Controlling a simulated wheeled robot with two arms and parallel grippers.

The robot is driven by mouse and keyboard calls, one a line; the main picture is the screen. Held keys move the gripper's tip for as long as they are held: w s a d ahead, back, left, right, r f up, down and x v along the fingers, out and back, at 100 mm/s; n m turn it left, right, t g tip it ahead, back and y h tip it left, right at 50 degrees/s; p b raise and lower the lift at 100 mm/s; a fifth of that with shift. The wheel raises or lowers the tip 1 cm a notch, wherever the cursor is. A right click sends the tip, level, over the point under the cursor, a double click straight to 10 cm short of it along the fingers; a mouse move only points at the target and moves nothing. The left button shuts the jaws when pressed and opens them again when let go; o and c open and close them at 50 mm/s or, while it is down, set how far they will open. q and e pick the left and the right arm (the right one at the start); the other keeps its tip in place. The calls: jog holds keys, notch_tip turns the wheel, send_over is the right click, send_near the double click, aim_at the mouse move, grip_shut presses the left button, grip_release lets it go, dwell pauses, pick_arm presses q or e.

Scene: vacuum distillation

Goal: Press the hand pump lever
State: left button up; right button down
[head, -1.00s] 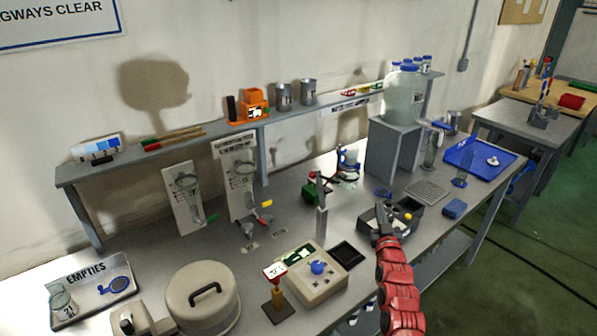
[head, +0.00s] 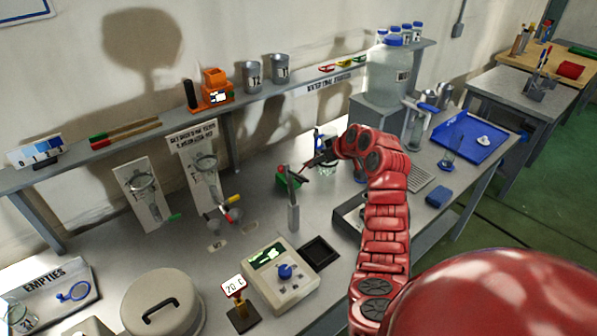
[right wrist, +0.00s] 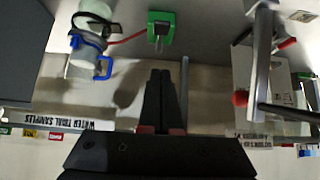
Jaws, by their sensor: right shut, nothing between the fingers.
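A green block-like device (head: 288,180), which I take to be the hand pump, stands on the bench behind a grey upright post (head: 293,214). In the right wrist view the green device (right wrist: 161,27) has a grey part in its middle, and a red hose runs from it toward a clear vessel with a blue clamp (right wrist: 93,35). I cannot clearly make out its lever. My right gripper (head: 309,167) is shut and empty, just right of the green device. In the right wrist view its dark fingertips (right wrist: 160,76) point toward the device, apart from it. My left gripper is out of view.
A shelf (head: 236,115) runs along the wall behind. A beige instrument with a blue knob (head: 284,272), a black tray (head: 320,254) and a blue tray (head: 468,135) are on the bench.

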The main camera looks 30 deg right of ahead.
jog(key=b+x, duration=0.1)
jog(key=x, duration=0.3)
jog(key=s+f+b+x, duration=0.1)
jog(key=x, duration=0.3)
jog(key=b+x, duration=0.1)
jog(key=x, duration=0.3)
jog(key=shift+s+d+f, duration=0.1)
jog(key=shift+s+f, duration=0.1)
jog(key=shift+f, duration=0.6)
jog(key=shift+f, duration=0.1)
